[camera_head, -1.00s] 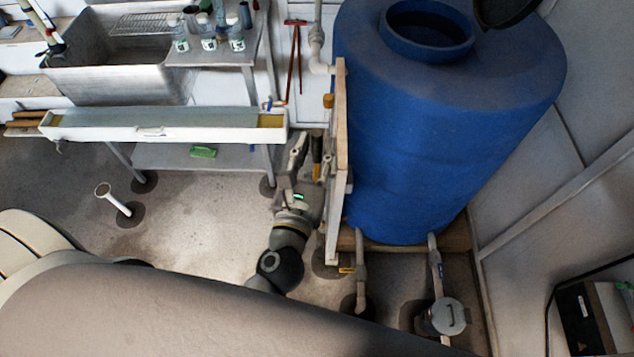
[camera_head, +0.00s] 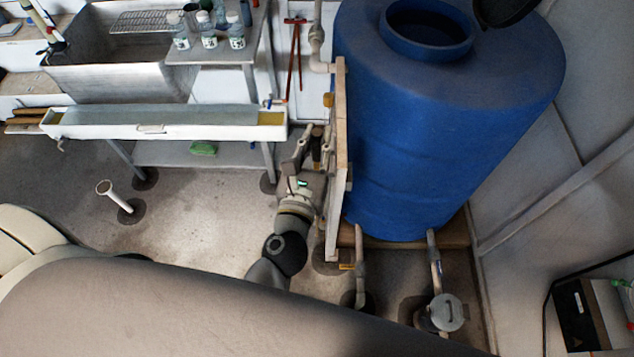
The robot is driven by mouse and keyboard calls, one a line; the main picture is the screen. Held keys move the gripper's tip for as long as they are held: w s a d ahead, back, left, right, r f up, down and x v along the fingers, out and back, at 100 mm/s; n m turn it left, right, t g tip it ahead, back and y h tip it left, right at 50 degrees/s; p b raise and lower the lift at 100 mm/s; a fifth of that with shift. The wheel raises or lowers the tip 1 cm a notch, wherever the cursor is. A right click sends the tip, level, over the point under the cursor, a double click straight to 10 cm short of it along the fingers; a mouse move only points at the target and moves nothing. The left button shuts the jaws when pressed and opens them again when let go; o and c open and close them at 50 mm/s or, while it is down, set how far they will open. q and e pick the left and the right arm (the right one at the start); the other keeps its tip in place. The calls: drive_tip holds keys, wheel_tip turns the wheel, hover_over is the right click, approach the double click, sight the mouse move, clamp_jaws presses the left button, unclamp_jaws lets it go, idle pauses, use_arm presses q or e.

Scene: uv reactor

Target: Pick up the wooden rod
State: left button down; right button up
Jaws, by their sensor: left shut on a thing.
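My left gripper (camera_head: 309,148) is beside the wooden frame board of the blue tank, its fingers pointing away from me. It is shut on a thin dark piece (camera_head: 316,147) between its fingers, mostly hidden by the fingers. I cannot tell for sure that this piece is the wooden rod. Two brown rod-like pieces (camera_head: 28,117) lie at the far left beside the white trough, well apart from the gripper. My right gripper is not in view.
The blue tank (camera_head: 430,130) and its upright board (camera_head: 341,150) stand close right of the gripper. The white trough (camera_head: 150,132) and metal table are to the left. A white pipe (camera_head: 115,197) rises from the floor. Open floor (camera_head: 215,215) lies left of my arm.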

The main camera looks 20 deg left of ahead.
use_arm(q)
drive_tip(key=shift+r+p, duration=0.45)
drive_tip(key=shift+r, duration=0.4)
drive_tip(key=s+a, duration=0.2)
drive_tip(key=a, duration=0.4)
drive_tip(key=s+d+f+b, duration=0.2)
drive_tip(key=s+b, duration=0.5)
drive_tip(key=s, duration=0.8)
drive_tip(key=shift+s+f+b, duration=0.25)
drive_tip(key=shift+f+b, duration=0.05)
drive_tip(key=shift+b, duration=0.1)
drive_tip(key=shift+w+f, duration=0.1)
